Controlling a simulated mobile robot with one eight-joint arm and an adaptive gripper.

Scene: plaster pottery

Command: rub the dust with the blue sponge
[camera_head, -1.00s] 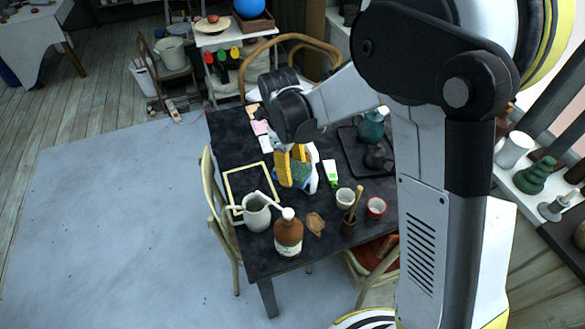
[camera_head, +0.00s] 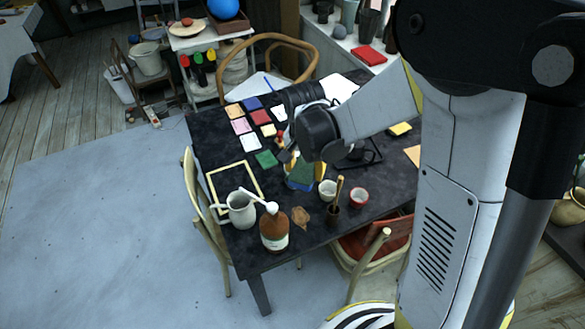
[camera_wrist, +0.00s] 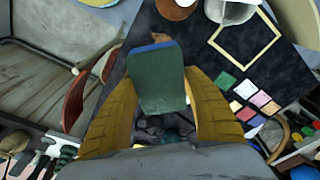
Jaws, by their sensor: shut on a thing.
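My gripper (camera_wrist: 163,100) has yellow fingers on either side of the blue sponge (camera_wrist: 160,82) and is shut on it. The sponge shows a dark green face and a blue far edge in the wrist view. In the head view the sponge (camera_head: 301,174) is low over the dark table (camera_head: 225,135), behind the two small cups. I cannot tell whether it touches the tabletop. A brown, ragged patch (camera_head: 300,217) lies on the table beside the brown bottle; it also shows just past the sponge in the wrist view (camera_wrist: 160,37). I cannot tell whether this patch is the dust.
The brown bottle (camera_head: 274,232), white jug (camera_head: 241,208) and empty frame (camera_head: 233,184) stand left of the patch. A white cup (camera_head: 327,190), a red-rimmed cup (camera_head: 358,197) and a dark pot with a stick (camera_head: 334,212) are right. Several coloured squares (camera_head: 242,125) lie behind.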

